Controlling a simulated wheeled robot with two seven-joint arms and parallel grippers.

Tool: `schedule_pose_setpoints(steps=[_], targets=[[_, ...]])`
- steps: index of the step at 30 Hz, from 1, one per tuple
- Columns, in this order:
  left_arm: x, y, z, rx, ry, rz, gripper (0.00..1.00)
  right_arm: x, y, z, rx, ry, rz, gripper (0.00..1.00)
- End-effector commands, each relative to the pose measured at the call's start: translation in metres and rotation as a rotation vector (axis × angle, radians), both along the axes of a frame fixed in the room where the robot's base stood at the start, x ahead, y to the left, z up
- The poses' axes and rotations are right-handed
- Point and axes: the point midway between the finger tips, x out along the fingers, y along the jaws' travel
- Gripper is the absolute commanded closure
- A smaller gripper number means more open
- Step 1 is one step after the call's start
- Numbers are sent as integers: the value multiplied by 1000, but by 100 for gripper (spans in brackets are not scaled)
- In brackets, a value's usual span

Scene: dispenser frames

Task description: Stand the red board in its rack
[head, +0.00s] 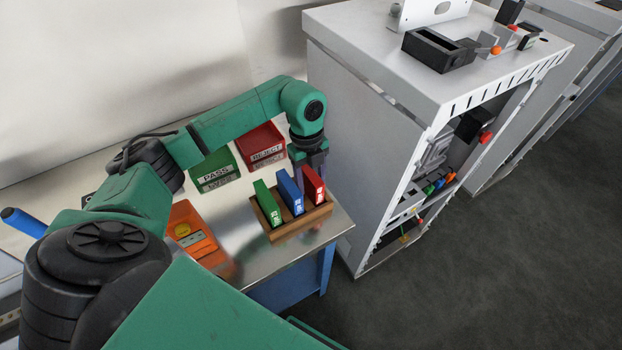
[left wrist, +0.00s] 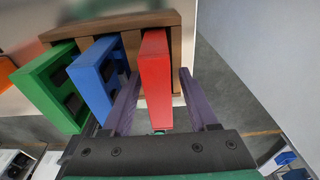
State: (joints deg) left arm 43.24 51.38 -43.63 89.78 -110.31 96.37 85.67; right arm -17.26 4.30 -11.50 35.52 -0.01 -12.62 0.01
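The wooden rack (head: 302,225) sits near the right end of the metal bench, and it also shows in the left wrist view (left wrist: 185,60). The red board (head: 314,186) stands upright in the right-hand slot, beside the blue board (head: 291,194) and the green board (head: 266,203). In the left wrist view the red board (left wrist: 157,85) lies between the two purple fingers of my left gripper (left wrist: 160,90). The fingers are apart, with a gap visible on each side of the board. In the head view my left gripper (head: 309,165) is just behind the red board. My right gripper is not in view.
A green PASS bin (head: 215,172) and a red REJECT bin (head: 262,147) stand behind the rack. An orange fixture (head: 192,238) lies left of it. A tall white cabinet (head: 372,130) stands close on the right. The bench front by the rack is clear.

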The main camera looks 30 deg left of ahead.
Motion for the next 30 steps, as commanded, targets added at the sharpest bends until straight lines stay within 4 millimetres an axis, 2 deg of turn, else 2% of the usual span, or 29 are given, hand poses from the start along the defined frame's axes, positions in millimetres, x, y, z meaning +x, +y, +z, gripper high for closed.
schedule_pose_setpoints(steps=[8,11,18,22,25,30], targets=[[2,1,8,0,-4,0,40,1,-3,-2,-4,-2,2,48],[3,3,23,1,-5,0,40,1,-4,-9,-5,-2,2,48],[6,8,79,0,-7,1,40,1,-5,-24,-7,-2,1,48],[8,11,108,0,-6,1,40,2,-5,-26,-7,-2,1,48],[8,12,119,-1,-2,1,40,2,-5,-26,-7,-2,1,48],[7,12,122,0,0,0,40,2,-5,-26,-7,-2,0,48]])
